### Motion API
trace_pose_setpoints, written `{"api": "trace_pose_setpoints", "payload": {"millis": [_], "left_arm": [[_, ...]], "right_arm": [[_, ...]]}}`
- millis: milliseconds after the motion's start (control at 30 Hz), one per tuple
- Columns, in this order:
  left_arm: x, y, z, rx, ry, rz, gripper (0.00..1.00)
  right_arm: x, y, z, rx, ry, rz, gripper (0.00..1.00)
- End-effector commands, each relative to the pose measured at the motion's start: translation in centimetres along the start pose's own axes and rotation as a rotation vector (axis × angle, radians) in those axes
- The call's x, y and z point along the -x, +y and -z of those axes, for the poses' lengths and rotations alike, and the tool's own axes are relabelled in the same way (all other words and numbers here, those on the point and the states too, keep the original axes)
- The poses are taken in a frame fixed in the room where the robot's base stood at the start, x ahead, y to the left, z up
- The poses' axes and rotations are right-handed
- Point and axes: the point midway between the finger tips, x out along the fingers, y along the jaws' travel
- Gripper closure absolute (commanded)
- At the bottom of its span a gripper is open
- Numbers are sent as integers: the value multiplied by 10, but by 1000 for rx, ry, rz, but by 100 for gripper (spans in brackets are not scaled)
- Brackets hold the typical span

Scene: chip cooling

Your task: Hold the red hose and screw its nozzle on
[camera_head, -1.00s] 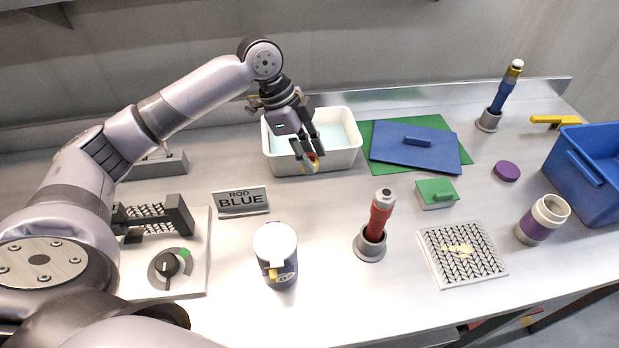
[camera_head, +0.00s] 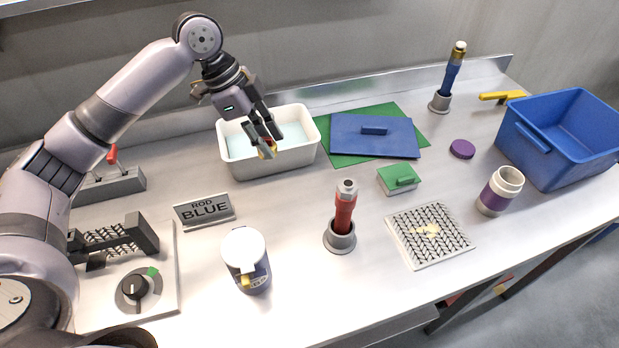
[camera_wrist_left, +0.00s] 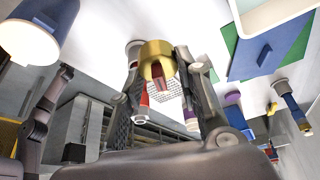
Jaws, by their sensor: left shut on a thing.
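The red hose (camera_head: 346,210) stands upright in a grey round holder (camera_head: 341,239) on the bench, with a bare grey threaded top. My left gripper (camera_head: 265,148) is shut on a brass nozzle (camera_head: 269,152), above the front part of the white tub, left of and behind the red hose. In the left wrist view the gold nozzle (camera_wrist_left: 157,58) sits between the fingers, its ring facing the camera. The red hose (camera_wrist_left: 143,100) shows beyond the left finger there.
The blue hose (camera_head: 452,72) stands in its own holder at the back right with a gold nozzle on it.

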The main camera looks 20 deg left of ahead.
Motion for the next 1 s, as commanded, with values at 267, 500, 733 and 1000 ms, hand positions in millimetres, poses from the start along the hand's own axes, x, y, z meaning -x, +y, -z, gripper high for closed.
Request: {"api": "trace_pose_setpoints", "payload": {"millis": [267,500,733,1000], "left_arm": [[-17,14,0,180,-2,74,94],[-33,28,4,452,0,190,94],[-44,41,10,711,1,299,94],[-49,53,16,964,2,402,94]], "right_arm": [[-1,-1,0,-1,0,1,49],[-3,-1,0,-1,0,1,49],[-4,-1,0,-1,0,1,49],[-5,-1,-1,-1,0,1,49]]}}
